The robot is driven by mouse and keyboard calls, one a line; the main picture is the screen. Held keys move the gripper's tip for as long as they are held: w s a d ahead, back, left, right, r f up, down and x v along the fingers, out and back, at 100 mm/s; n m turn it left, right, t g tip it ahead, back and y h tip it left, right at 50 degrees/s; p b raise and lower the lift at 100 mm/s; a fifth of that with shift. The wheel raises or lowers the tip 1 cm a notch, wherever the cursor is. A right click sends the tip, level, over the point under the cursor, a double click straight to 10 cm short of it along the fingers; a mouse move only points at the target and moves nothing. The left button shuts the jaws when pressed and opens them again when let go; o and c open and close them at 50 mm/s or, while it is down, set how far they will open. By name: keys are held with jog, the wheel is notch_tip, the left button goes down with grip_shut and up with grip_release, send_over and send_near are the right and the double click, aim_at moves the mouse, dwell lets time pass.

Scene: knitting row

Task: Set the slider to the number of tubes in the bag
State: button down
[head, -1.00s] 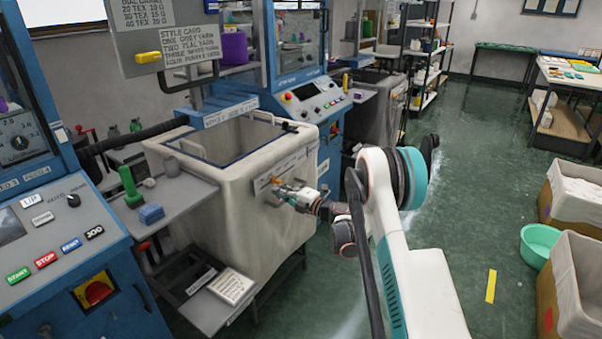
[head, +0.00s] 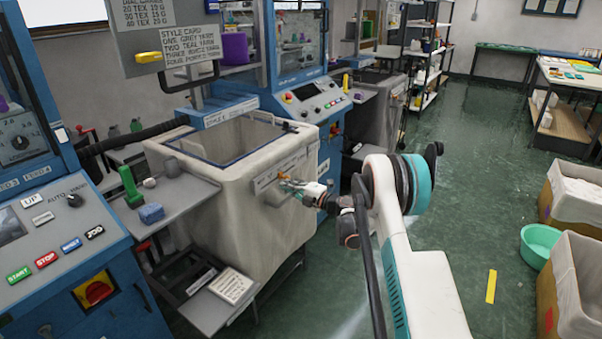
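The bag (head: 225,228) is a large grey-beige fabric bin hanging between the blue machines. Its open top shows a dark-edged rim and a pale inner wall; no tubes can be made out inside from here. A pale scale strip (head: 264,184) with small marks runs along its front face. A small orange piece (head: 283,176) shows at the strip, beside my fingers; I cannot tell whether it is the slider's knob. My gripper (head: 288,187) is at the strip's middle, close to or touching it. Its fingers are too small to tell open from shut.
A style card (head: 190,45) hangs above the bag. A teal basin (head: 540,246) and cardboard boxes (head: 578,190) stand at right. The green floor between is mostly clear.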

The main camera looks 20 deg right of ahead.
jog(key=shift+w+d+r+n+y, duration=0.15)
jog(key=shift+w+r+y, duration=0.1)
jog(key=shift+w, duration=0.5)
jog(key=shift+w+r+n+y, duration=0.15)
jog(key=shift+w+y, duration=0.1)
jog(key=shift+w, duration=0.5)
jog(key=shift+s+a, duration=0.35)
jog(key=shift+a, duration=0.05)
jog(key=v, duration=0.6)
jog(key=shift+s+f+g, duration=0.25)
jog(key=shift+s+g, duration=0.05)
jog(key=shift+s, duration=0.3)
